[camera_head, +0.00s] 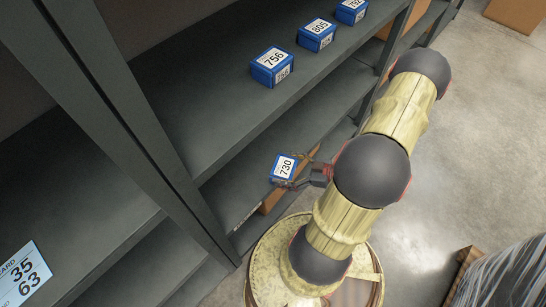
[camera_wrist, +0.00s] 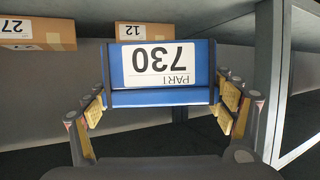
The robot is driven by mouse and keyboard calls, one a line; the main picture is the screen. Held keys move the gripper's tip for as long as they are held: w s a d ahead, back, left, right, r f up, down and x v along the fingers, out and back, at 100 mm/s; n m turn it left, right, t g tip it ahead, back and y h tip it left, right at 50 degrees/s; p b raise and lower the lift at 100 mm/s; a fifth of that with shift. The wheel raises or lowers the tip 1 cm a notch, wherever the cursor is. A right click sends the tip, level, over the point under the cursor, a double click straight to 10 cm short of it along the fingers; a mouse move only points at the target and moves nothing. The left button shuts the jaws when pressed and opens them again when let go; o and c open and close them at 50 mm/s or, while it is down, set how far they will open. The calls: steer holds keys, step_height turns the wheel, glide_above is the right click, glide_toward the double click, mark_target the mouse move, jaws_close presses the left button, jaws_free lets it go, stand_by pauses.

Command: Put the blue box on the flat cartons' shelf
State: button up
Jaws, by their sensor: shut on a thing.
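The blue box labelled 730 (camera_head: 283,167) is held in my gripper (camera_head: 296,180), in front of the lower shelf of the rack. In the wrist view the same blue box (camera_wrist: 160,65) sits between the two fingers of my gripper (camera_wrist: 162,103), with its label upside down. The fingers press on its left and right sides. Flat brown cartons marked 27 (camera_wrist: 38,32) and 12 (camera_wrist: 148,30) show beyond the box in the wrist view. In the head view, brown carton parts (camera_head: 272,201) show by the lower shelf, partly hidden by the box and gripper.
The shelf above (camera_head: 215,110) carries blue boxes 756 (camera_head: 272,67), 805 (camera_head: 317,35) and a third (camera_head: 351,11). A dark rack post (camera_head: 150,140) stands left of the held box. A wrapped load (camera_head: 505,275) stands at lower right. Grey floor is open on the right.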

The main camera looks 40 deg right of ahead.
steer(key=w+d+f+b, duration=0.1)
steer(key=w+d+f, duration=0.1)
steer(key=w+f, duration=0.1)
steer(key=w+d+f+b, duration=0.2)
steer(key=w+f, duration=0.1)
steer(key=w, duration=0.1)
steer(key=w+d+f+b, duration=0.2)
steer(key=w+f, duration=0.1)
steer(key=w, duration=0.1)
steer(key=shift+w+d, duration=0.2)
steer(key=shift+w, duration=0.05)
steer(key=shift+w+d+f+b, duration=0.1)
steer(key=shift+w+f+b, duration=0.05)
steer(key=shift+f+b, duration=0.2)
step_height(320, 180, down, 3)
steer(key=shift+w+d+f+b, duration=0.1)
steer(key=shift+w+f+b, duration=0.1)
steer(key=shift+b, duration=0.8)
steer(key=shift+r, duration=0.1)
steer(key=o, duration=1.5)
steer(key=shift+o, duration=0.4)
